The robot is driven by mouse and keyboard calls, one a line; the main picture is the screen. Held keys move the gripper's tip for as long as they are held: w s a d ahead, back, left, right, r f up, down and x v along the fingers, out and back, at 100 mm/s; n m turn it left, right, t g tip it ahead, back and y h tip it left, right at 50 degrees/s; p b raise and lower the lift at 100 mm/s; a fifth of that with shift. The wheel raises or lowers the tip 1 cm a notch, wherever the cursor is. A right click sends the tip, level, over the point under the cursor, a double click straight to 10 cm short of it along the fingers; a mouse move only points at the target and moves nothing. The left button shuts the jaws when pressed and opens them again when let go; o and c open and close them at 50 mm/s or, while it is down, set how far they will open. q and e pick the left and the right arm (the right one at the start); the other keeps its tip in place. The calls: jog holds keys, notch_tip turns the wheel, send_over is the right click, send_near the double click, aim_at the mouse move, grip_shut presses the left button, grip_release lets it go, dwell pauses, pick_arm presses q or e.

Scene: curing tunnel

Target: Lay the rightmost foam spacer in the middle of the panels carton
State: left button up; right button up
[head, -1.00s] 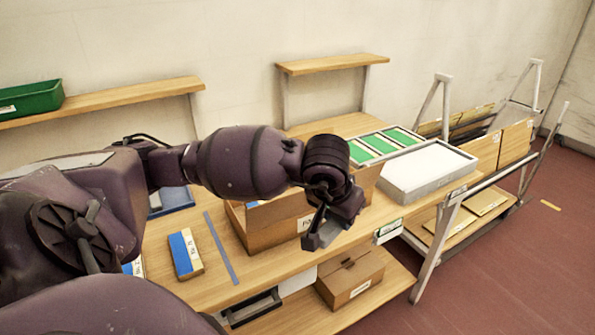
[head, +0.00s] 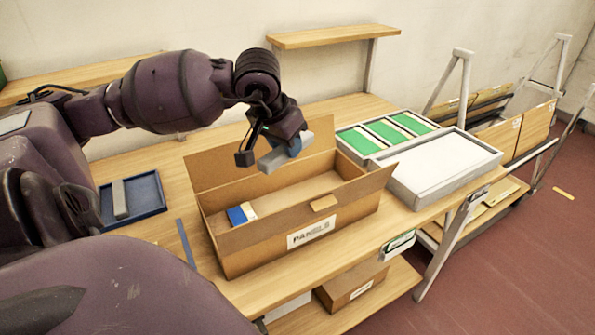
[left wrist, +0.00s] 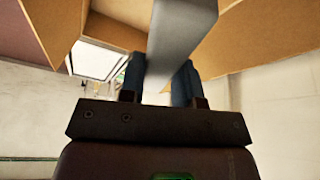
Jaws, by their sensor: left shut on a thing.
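My left gripper (head: 272,146) is shut on a grey foam spacer (head: 300,142), a light bar. It holds the bar above the back half of the open panels carton (head: 312,237). In the left wrist view the spacer (left wrist: 184,30) runs up from between the fingers (left wrist: 160,85), with the brown carton (left wrist: 275,30) beyond it. The carton has its flaps raised and a white label on the front. A blue-and-white block (head: 241,213) stands inside at its left end. Another grey spacer (head: 119,198) lies in the blue tray (head: 150,190) on the left. My right gripper is not in view.
A grey tray with a white sheet (head: 438,170) and a tray of green panels (head: 384,135) stand right of the carton on the bench (head: 160,165). A wall shelf (head: 330,36) is behind. A smaller carton (head: 352,285) sits below the bench.

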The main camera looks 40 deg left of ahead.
pick_arm(q)
jog(key=f+b, duration=0.1)
jog(key=f, duration=0.2)
jog(key=f+b, duration=0.1)
jog(key=f, duration=0.3)
jog(key=f+b, duration=0.2)
jog(key=f, duration=0.2)
jog(key=shift+w+f, duration=0.2)
jog(key=shift+w, duration=0.05)
jog(key=shift+f, duration=0.9)
notch_tip(320, 180, down, 2)
jog(key=shift+f+b, duration=0.1)
jog(key=shift+b, duration=0.6)
jog(key=shift+f, duration=0.6)
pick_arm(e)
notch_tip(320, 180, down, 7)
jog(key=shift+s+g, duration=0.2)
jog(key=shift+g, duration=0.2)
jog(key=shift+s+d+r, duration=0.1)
pick_arm(q)
jog(key=shift+f+b, duration=0.5)
jog(key=shift+f, duration=0.15)
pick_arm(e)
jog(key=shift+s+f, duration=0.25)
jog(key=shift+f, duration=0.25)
pick_arm(q)
jog(key=o, duration=1)
